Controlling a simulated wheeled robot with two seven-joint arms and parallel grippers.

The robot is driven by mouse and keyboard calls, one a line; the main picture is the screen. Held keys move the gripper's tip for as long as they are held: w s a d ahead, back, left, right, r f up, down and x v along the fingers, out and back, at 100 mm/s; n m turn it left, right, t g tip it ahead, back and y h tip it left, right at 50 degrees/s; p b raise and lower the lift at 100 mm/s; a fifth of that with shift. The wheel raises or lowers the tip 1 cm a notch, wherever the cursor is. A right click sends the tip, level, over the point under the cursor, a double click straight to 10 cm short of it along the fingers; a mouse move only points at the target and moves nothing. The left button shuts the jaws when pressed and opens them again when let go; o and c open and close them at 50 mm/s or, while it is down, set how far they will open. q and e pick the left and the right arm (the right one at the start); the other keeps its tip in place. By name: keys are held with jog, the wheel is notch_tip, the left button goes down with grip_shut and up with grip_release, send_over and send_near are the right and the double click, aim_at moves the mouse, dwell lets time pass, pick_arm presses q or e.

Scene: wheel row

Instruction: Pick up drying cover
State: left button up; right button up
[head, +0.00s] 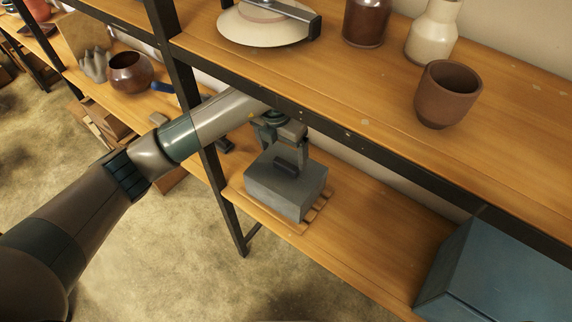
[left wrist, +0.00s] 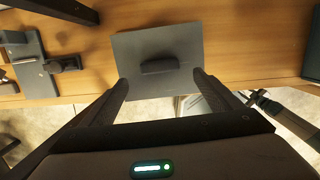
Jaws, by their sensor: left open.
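The drying cover (head: 283,190) is a grey box with a dark bar handle on its flat top. It sits on a slatted wooden board (head: 317,216) on the lower shelf. In the left wrist view the cover (left wrist: 158,46) appears from above, with its handle (left wrist: 158,66) ahead of the fingers. My left gripper (head: 290,150) is open, reaching down under the upper shelf to the cover's top. In the left wrist view its fingertips (left wrist: 160,80) stand apart on either side of the handle. I cannot tell whether they touch the cover. My right gripper does not show.
The upper shelf's dark front rail (head: 350,134) passes just above my left arm, and a black post (head: 218,185) stands left of the cover. A blue box (head: 480,268) is at right on the lower shelf. A brown cup (head: 446,94) stands above. Bare shelf (head: 370,230) lies between cover and box.

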pick_arm(q)
jog(key=shift+w+d, duration=0.1)
jog(key=shift+w, duration=0.15)
jog(key=shift+s+r, duration=0.1)
jog(key=shift+s, duration=0.1)
jog(key=shift+w+f+p, duration=0.2)
jog(key=shift+f+p, duration=0.2)
jog(key=shift+f, duration=0.35)
jog(key=shift+d+f, duration=0.1)
jog(key=shift+f, duration=0.3)
